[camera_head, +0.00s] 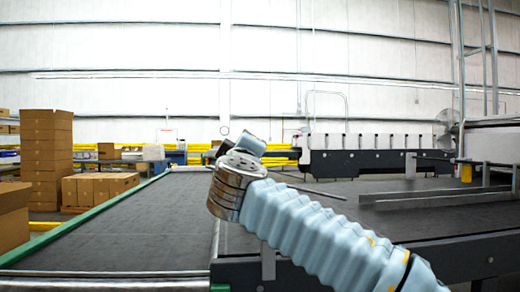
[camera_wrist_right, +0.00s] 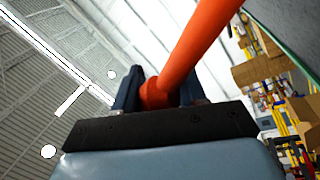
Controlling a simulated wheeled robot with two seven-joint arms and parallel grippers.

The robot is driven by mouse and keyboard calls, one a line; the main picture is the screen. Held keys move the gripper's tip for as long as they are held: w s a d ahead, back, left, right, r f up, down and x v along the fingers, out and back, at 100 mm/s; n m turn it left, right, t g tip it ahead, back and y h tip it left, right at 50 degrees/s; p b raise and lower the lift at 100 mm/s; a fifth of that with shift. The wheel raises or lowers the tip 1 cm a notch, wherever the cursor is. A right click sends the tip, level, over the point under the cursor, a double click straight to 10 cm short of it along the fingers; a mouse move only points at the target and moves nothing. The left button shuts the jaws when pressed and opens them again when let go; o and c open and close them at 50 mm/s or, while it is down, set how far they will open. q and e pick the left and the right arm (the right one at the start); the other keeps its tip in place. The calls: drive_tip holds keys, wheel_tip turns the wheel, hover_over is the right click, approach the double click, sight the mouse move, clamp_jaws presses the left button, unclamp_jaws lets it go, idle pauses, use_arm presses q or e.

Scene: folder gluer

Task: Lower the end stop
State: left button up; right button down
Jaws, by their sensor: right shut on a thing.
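An orange-red round bar (camera_wrist_right: 195,50) fills the upper middle of the right wrist view. My right gripper (camera_wrist_right: 160,88) has its two dark fingers shut around the near end of this bar, and the bar slants up to the right. In the head view my right arm comes in from the lower right, and its wrist is over the dark conveyor bed. The fingers and the orange bar are hidden there behind the wrist. I cannot make out which part is the end stop, or its height. My left gripper is in neither view.
The dark conveyor bed (camera_head: 110,225) has a green side rail (camera_head: 90,222) at left. Stacked cardboard boxes (camera_head: 47,150) stand beyond it. A dark machine beam with white blocks (camera_head: 375,163) and metal rails (camera_head: 430,198) lie at right. The bed's surface looks bare.

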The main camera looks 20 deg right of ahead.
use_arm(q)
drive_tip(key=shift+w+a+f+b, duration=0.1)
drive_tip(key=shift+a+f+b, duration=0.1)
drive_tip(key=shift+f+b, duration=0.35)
use_arm(e)
drive_tip(key=shift+w+a+f+n+t+y, duration=0.2)
drive_tip(key=shift+a+f+n+y, duration=0.15)
drive_tip(key=shift+a+n, duration=0.55)
drive_tip(key=shift+w+a+f+n+t+y, duration=0.2)
drive_tip(key=shift+a+f+n, duration=0.3)
drive_tip(key=shift+n, duration=0.7)
drive_tip(key=shift+a, duration=0.1)
drive_tip(key=c, duration=0.7)
unclamp_jaws()
drive_tip(key=shift+f, duration=0.1)
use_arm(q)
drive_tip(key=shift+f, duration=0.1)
use_arm(e)
drive_tip(key=shift+s+a, duration=0.1)
use_arm(q)
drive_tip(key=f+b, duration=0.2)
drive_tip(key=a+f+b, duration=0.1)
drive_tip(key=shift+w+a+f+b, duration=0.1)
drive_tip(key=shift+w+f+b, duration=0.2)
drive_tip(key=shift+b, duration=0.1)
use_arm(e)
drive_tip(key=v, duration=1.3)
drive_tip(key=shift+s, duration=0.35)
drive_tip(key=shift+f, duration=0.1)
